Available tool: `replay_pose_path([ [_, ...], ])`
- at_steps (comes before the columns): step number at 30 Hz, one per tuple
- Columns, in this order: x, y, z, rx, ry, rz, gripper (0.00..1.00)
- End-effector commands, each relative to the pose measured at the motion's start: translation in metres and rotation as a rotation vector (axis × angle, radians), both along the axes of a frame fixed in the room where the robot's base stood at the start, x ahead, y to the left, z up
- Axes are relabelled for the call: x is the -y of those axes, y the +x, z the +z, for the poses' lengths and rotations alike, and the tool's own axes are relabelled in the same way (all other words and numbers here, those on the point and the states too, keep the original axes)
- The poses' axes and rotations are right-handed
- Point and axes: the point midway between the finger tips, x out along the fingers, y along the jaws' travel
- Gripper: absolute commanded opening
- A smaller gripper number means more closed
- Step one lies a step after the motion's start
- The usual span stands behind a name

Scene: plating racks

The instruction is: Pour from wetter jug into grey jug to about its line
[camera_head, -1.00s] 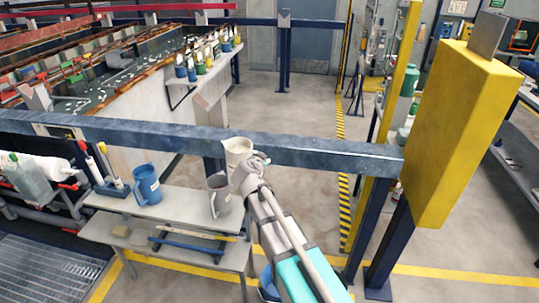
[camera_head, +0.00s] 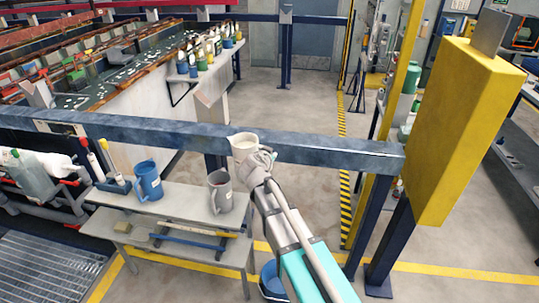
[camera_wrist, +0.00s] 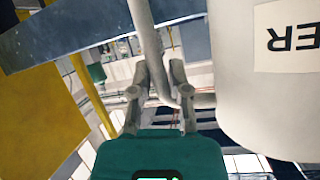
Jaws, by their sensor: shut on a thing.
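The wetter jug is the off-white jug (camera_head: 244,150), held in the air at the blue rail, above and right of the grey jug in the head view. In the wrist view its white body (camera_wrist: 265,100) fills the right side, with "ER" readable upside down on its label. My gripper (camera_wrist: 162,92) is shut on its handle. The grey jug (camera_head: 221,195) stands upright on the right part of the bench top, its handle towards the left front. The two jugs look apart. The contents of both jugs and the grey jug's line cannot be made out.
A blue jug (camera_head: 148,181) stands left on the grey bench (camera_head: 180,203), beside a holder with upright tools (camera_head: 113,183). A blue rail (camera_head: 330,153) crosses behind the bench. A yellow post box (camera_head: 465,130) stands right. The bench between the jugs is clear.

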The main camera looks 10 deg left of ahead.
Motion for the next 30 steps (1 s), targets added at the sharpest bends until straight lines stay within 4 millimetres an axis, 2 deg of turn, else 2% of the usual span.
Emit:
replay_pose_path([
  [22, -0.045, 0.005, 0.011, -0.019, -0.245, 0.003, 0.0],
  [30, -0.043, 0.004, -0.009, -0.024, -0.299, 0.001, 0.0],
])
